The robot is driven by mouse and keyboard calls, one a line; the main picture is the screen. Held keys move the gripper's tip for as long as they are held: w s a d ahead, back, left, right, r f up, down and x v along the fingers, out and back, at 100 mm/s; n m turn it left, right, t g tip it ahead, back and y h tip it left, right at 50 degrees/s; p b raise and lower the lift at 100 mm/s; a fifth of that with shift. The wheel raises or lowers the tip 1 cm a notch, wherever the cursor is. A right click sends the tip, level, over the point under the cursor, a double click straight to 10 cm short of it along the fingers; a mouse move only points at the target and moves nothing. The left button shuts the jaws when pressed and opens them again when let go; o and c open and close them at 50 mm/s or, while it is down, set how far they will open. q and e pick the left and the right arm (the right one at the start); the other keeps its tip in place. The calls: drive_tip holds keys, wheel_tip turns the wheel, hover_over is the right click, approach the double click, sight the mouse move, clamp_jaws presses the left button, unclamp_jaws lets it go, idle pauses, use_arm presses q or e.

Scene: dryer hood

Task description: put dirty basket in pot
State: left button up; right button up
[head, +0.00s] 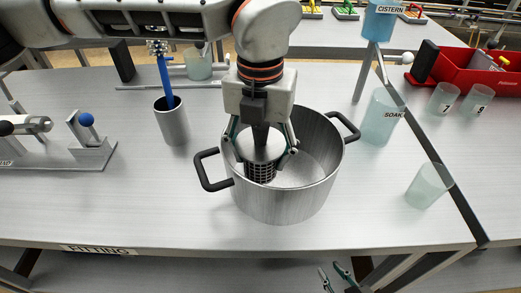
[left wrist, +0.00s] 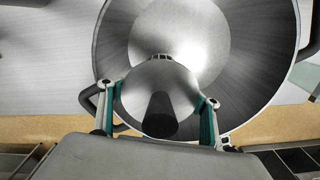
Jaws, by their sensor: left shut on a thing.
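The basket (head: 261,172) has a dark mesh body under a shiny round metal top, which also shows in the left wrist view (left wrist: 158,80). My left gripper (head: 262,160) is shut on the basket, with one finger on each side of its top. The large steel pot (head: 283,207) with two black handles stands on the table. The basket is inside the pot's opening, towards its left side; whether it touches the pot floor is unclear. My right gripper (head: 335,277) is low at the bottom edge, its fingertips apart and empty.
A grey cup with a blue brush (head: 172,120) stands left of the pot. Clear beakers stand right, one labelled SOAK (head: 378,120) and one unlabelled (head: 428,187). A red tray (head: 463,75) is at the back right. The table front left of the pot is clear.

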use_arm(q)
drive_tip(key=o, duration=1.8)
wheel_tip(320, 180, up, 12)
